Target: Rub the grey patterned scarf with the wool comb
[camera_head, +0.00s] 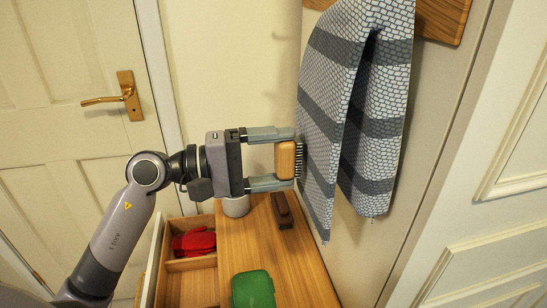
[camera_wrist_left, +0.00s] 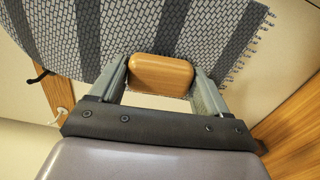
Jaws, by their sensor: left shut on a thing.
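The grey patterned scarf (camera_head: 352,100) hangs from a wooden board on the wall and has darker grey bands. It also fills the top of the left wrist view (camera_wrist_left: 140,28). My left gripper (camera_head: 287,160) is shut on the wool comb (camera_head: 285,160), which has a wooden back and dark bristles facing the scarf. The bristles are at the scarf's left edge and seem to touch it. The comb's wooden back shows between the fingers in the left wrist view (camera_wrist_left: 160,75). My right gripper is not in view.
Below is a wooden cabinet top (camera_head: 240,240) with a green box (camera_head: 253,290), a dark brown brush-like item (camera_head: 282,212) and a light grey cup (camera_head: 236,207). An open drawer (camera_head: 193,288) at left holds a red item (camera_head: 194,242). Doors stand at left and right.

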